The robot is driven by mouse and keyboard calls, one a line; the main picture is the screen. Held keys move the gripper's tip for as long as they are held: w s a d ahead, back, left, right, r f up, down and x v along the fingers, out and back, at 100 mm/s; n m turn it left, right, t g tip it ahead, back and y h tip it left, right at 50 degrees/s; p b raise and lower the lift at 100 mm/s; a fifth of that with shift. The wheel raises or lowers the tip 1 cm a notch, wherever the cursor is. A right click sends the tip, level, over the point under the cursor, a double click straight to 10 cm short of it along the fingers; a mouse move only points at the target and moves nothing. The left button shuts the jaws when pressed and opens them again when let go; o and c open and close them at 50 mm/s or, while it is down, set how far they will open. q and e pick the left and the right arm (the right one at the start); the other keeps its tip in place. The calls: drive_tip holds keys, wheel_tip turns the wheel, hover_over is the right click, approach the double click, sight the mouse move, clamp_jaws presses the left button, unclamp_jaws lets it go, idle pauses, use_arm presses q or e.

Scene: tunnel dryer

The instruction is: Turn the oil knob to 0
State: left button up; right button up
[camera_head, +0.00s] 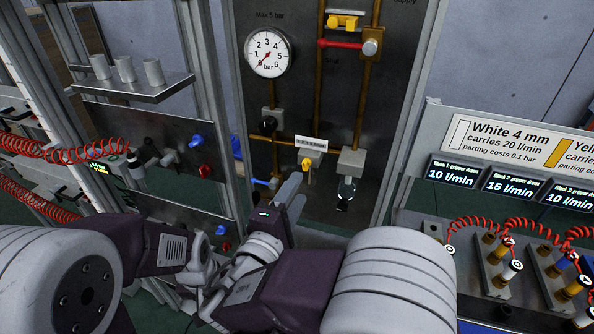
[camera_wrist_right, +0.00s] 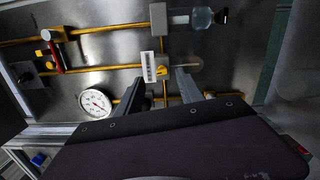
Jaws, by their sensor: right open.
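The oil knob looks to be the small yellow knob (camera_head: 306,163) beside a white scale strip (camera_head: 310,143) on the dark supply panel. In the right wrist view the yellow knob (camera_wrist_right: 161,73) shows next to the scale (camera_wrist_right: 148,66), just beyond my fingertips. The scale's marks are too small to read. My right gripper (camera_head: 298,182) is open and empty, close in front of the knob. In the right wrist view its fingers (camera_wrist_right: 168,80) point at the panel, with the knob roughly between their tips. Contact cannot be told. My left arm (camera_head: 150,245) is low at left; its gripper's jaws cannot be made out.
A pressure gauge (camera_head: 268,52), brown pipes, a red lever (camera_head: 340,44) and a clear bowl (camera_head: 345,192) are on the same panel. Blue knobs (camera_head: 196,141) and red coiled hoses (camera_head: 70,150) are left. A board of coupling sockets (camera_head: 500,260) is right.

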sight(304, 168)
drive_tip(key=shift+n+y, duration=0.4)
drive_tip(key=shift+y, duration=0.2)
drive_tip(key=p+x, duration=0.1)
drive_tip(key=x, duration=0.1)
drive_tip(key=p+x, duration=0.1)
drive_tip(key=x, duration=0.2)
drive_tip(key=p+x, duration=0.1)
drive_tip(key=x, duration=0.1)
drive_tip(key=shift+w+a, duration=0.25)
drive_tip(key=shift+w, duration=0.3)
drive_tip(key=shift+a, duration=0.15)
drive_tip(key=shift+c, duration=0.5)
use_arm(q)
drive_tip(key=r, duration=0.3)
drive_tip(key=shift+w+d+r, duration=0.1)
drive_tip(key=shift+d+r, duration=0.05)
drive_tip(key=shift+d, duration=0.2)
use_arm(e)
clamp_jaws()
